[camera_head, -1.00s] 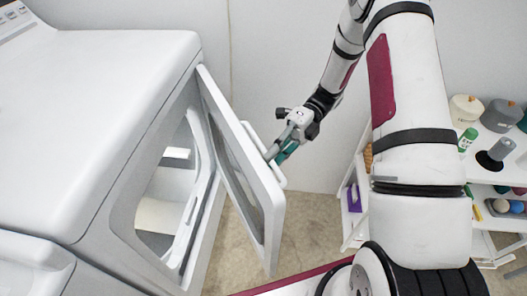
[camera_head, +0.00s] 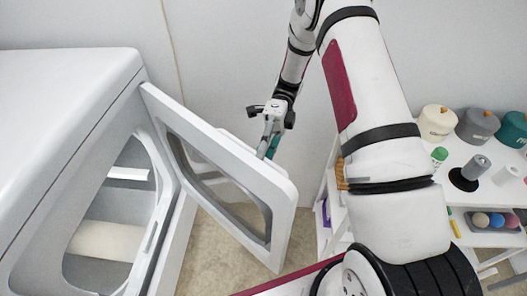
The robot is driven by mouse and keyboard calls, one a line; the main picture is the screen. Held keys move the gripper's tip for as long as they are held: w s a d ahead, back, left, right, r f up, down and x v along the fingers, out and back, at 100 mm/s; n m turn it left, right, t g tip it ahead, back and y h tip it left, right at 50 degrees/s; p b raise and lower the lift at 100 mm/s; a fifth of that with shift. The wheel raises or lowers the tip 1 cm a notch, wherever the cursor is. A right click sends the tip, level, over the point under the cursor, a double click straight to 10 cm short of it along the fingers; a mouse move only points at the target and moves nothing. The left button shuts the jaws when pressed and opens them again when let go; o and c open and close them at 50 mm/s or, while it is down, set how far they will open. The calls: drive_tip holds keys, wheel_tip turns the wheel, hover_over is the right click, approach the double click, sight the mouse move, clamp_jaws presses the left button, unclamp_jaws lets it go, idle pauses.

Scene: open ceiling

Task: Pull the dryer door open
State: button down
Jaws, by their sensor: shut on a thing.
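The white dryer (camera_head: 60,80) stands at the left in the head view. Its door (camera_head: 180,112) is hinged near the back and stands partly open, swung out to the right with its window (camera_head: 222,190) facing the dryer. The drum opening (camera_head: 112,215) shows. My gripper (camera_head: 267,148) is at the outer side of the door, near its top edge, shut on the door's handle. The fingertips and most of the handle are hidden behind the door.
A white shelf unit (camera_head: 480,180) with cones of yarn (camera_head: 438,122), a dark spool stand (camera_head: 468,178) and small balls stands at the right, beside my arm. A grey wall is close behind. Bare floor (camera_head: 215,255) shows under the door.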

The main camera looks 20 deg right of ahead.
drive_tip(key=c, duration=1.7)
unclamp_jaws()
drive_tip(key=shift+o, duration=0.2)
